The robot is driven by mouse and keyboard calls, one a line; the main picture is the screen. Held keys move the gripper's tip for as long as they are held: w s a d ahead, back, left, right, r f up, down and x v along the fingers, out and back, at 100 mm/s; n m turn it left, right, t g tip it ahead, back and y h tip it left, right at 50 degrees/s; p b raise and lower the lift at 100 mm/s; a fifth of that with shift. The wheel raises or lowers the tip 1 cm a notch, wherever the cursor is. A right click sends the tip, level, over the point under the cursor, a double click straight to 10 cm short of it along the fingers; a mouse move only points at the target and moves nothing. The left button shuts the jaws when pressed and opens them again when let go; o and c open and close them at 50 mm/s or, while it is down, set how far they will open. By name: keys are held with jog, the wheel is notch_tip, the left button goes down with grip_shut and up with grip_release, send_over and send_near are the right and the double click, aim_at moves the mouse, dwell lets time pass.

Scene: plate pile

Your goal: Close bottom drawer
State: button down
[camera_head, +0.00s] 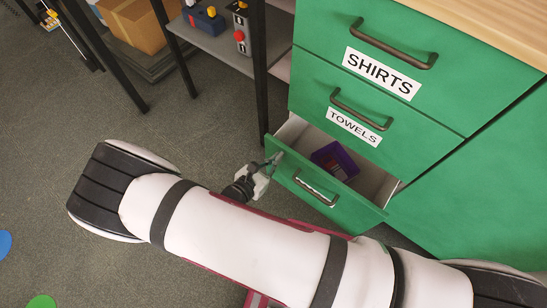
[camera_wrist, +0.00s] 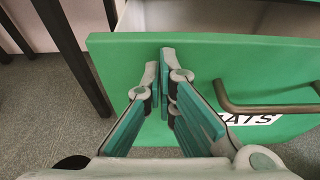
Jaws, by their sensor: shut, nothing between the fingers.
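The bottom drawer (camera_head: 343,211) of the green cabinet stands partly pulled out in the head view. Its green front has a dark bar handle (camera_head: 315,189), and a purple box lies inside the drawer. In the wrist view the drawer front (camera_wrist: 260,65) fills the upper middle, with its handle (camera_wrist: 265,108) at right and a partly hidden label ending in "ATS". My gripper (camera_head: 271,160) is at the left end of the drawer front. In the wrist view my gripper (camera_wrist: 166,60) is shut and empty, its fingertips over the front's left part. I cannot tell whether they touch it.
The drawers marked SHIRTS (camera_head: 382,73) and TOWELS (camera_head: 354,127) above are closed. A dark-legged shelf (camera_head: 222,43) with small items stands to the left of the cabinet. A cardboard box (camera_head: 140,24) is at top left. The grey floor at left is mostly clear.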

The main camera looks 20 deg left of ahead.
jog(key=w+d+p, duration=0.1)
jog(key=w+d, duration=0.3)
jog(key=w, duration=0.8)
jog(key=shift+d, duration=0.25)
jog(key=shift+w, duration=0.15)
